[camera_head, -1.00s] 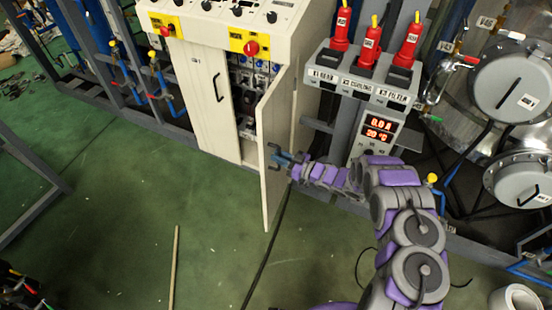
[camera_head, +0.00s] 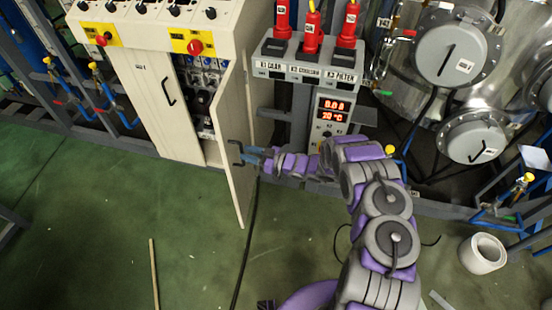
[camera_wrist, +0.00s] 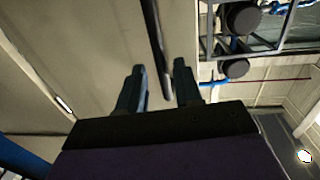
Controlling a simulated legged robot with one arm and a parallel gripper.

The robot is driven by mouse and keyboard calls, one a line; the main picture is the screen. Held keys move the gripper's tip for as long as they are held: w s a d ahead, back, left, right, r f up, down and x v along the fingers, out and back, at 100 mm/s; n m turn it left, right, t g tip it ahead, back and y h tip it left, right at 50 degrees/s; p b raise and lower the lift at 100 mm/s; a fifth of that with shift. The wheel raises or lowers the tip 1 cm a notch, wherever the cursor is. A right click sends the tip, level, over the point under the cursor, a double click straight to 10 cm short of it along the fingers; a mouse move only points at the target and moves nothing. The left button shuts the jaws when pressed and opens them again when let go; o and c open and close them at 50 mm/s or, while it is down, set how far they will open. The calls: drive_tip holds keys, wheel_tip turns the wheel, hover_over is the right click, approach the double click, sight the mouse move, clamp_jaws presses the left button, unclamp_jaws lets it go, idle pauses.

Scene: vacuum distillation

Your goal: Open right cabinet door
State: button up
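The right cabinet door (camera_head: 235,120) of the cream cabinet stands swung outward, and blue switchgear (camera_head: 205,85) shows inside. My gripper (camera_head: 243,157) is at the dark handle (camera_head: 236,150) on the outer face of this door. In the wrist view, the two fingers (camera_wrist: 159,88) are apart, with the dark handle bar (camera_wrist: 153,45) between them. Small gaps seem to show beside the bar. The left cabinet door (camera_head: 150,105) is closed and has its own dark handle (camera_head: 168,92).
A grey switch panel (camera_head: 312,73) with red plugs and a lit display stands right of the door. Metal vessels (camera_head: 450,60) are farther right. A white roll (camera_head: 484,253), a thin stick (camera_head: 154,270) and a black cable (camera_head: 245,245) lie on the green floor. Floor before the cabinet is mostly clear.

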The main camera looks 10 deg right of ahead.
drive_tip(key=p+v, duration=0.2)
drive_tip(key=v, duration=1.2)
drive_tip(key=shift+d, duration=0.35)
